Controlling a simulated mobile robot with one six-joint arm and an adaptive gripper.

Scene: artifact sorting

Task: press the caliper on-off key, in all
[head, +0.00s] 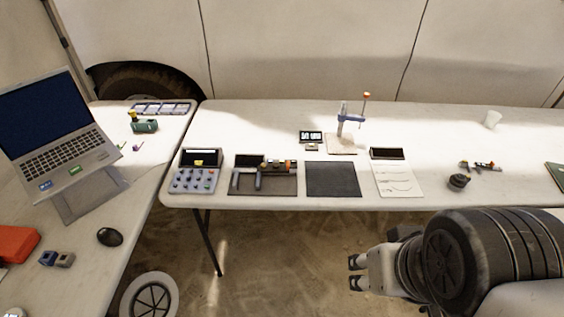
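The caliper (258,165) seems to be the grey and black tool lying across a dark mat (278,188) near the front edge of the table, left of centre. Its grey jaws are at its left end, and small orange and yellow spots show toward its right end. The on-off key is too small to make out. My gripper (356,273) is in front of the table, low and right of the caliper. Its two dark fingertips stand apart with nothing between them, and it touches nothing.
A panel with knobs (195,180) stands left of the caliper, and a black mat (332,180) lies to its right. Beyond are a white sheet (397,180) and a stand with a blue arm (342,145). A laptop (65,150) is on the left table. The far table strip is mostly clear.

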